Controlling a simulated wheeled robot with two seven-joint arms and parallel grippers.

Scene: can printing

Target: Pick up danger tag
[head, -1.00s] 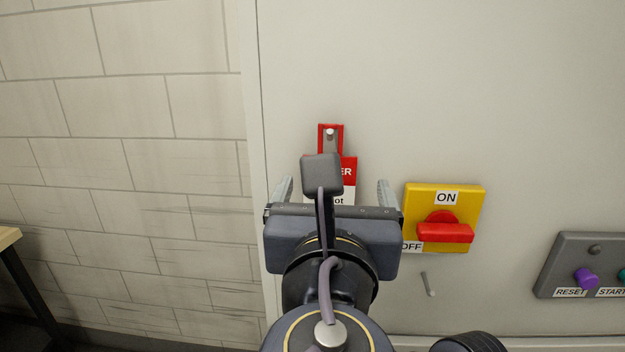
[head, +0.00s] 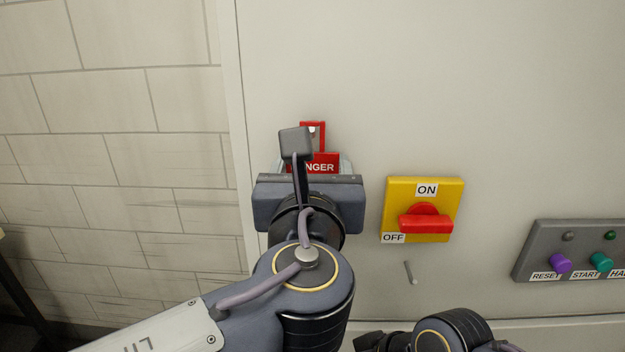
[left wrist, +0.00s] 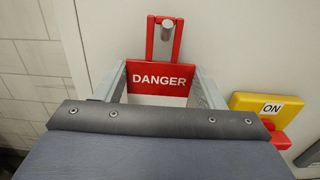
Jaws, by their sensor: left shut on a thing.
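The danger tag (head: 322,166) is red with white lettering, upright against the pale panel. In the left wrist view its red face (left wrist: 160,78) reads DANGER, with a white lower part just below. A red strap at its top hangs on a metal peg (left wrist: 167,30). My left gripper (head: 312,163) is at the tag, shut on it, with one finger at each side edge. The gripper body hides the tag's lower part in the head view. My right arm (head: 450,332) shows at the bottom edge, its jaws out of sight.
A yellow switch plate (head: 396,209) with a red handle (head: 426,222) sits just right of the tag. A small metal pin (head: 410,272) is below it. A grey button box (head: 530,256) is farther right. A block wall (head: 150,100) is at left.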

